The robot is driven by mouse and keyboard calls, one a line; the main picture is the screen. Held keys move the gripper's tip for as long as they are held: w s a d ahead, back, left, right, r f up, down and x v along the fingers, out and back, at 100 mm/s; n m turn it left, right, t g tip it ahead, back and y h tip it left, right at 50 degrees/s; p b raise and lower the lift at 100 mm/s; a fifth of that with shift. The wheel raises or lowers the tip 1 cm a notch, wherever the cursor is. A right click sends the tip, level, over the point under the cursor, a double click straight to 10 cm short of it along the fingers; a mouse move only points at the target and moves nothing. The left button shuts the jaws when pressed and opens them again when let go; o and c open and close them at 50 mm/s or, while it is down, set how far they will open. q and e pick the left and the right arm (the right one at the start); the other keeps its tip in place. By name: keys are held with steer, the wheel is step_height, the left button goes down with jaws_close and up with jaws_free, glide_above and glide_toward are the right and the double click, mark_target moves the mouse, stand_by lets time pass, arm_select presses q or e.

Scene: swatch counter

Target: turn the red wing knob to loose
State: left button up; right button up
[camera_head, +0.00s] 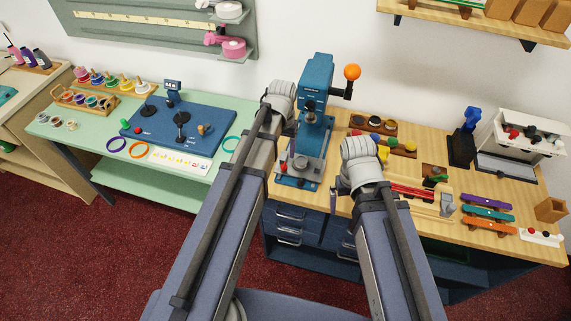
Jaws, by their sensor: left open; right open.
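A small red knob (283,168) sits at the lower left of the blue press (317,95) on the wooden counter. It is too small to tell its wings or setting. Another small red knob (139,130) is on the blue board (165,118) on the green table. My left gripper (281,97) is over the gap between table and counter, just left of the press. My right gripper (357,170) is over the counter, right of the press base. Both are open and hold nothing that shows; their fingertips are mostly hidden by my arms.
The press has a lever with an orange ball (352,72). Purple and teal racks (487,213), a white box (520,142) and a black stand (463,145) crowd the counter's right. Orange and purple rings (137,149) lie near the green table's front edge.

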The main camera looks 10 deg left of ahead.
mark_target(284, 166)
arm_select(q)
steer(key=shift+f+b, duration=0.65)
steer(key=shift+f, duration=0.1)
step_height(284, 166, down, 6)
steer(key=b, duration=0.6)
steer(key=shift+f, duration=0.1)
steer(key=shift+c, duration=0.3)
jaws_close()
